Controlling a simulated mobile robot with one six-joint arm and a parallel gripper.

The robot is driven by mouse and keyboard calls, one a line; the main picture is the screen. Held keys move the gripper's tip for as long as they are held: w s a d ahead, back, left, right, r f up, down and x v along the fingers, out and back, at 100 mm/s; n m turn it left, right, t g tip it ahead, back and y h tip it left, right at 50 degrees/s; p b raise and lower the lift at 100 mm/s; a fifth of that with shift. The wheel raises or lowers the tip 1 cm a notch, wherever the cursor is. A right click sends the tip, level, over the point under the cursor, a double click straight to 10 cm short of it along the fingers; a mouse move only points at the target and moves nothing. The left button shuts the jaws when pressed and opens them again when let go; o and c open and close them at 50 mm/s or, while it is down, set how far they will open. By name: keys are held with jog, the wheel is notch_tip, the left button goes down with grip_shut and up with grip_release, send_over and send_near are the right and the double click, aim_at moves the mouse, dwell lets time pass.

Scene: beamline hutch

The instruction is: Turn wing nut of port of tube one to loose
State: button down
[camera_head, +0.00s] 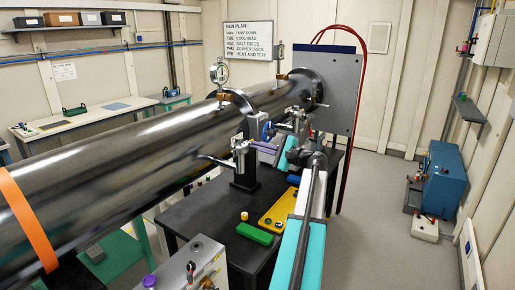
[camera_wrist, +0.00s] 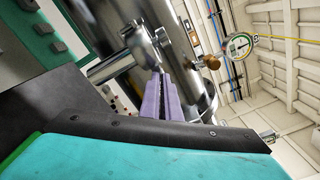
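Tube one appears to be the large shiny steel tube (camera_head: 130,145) running across the head view. In the wrist view a steel port stub (camera_wrist: 108,68) ends in a round flange. My gripper (camera_wrist: 158,78) has two purple fingers, close together, with tips just below and close to that flange. The purple fingers also show in the head view (camera_head: 266,157), to the right of the fitting.
A black table (camera_head: 205,215) below carries a green block (camera_head: 254,233), a yellow plate (camera_head: 278,212) and a small yellow cylinder. A dial gauge (camera_wrist: 238,46) stands on the tube. A grey upright plate (camera_head: 335,90) with red hoses is behind.

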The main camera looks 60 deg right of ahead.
jog(key=shift+f+n+b, duration=0.25)
jog(key=shift+n+b, duration=0.35)
jog(key=shift+b, duration=0.55)
jog(key=n+b, duration=0.7)
jog(key=b, duration=0.3)
jog(key=n+b, duration=0.8)
jog(key=b, duration=0.3)
jog(key=n+b, duration=0.7)
jog(key=b, duration=0.4)
jog(key=shift+d+r+n, duration=0.15)
jog(key=shift+r+n, duration=0.15)
jog(key=shift+w, duration=0.1)
jog(key=c, duration=2.3)
grip_release()
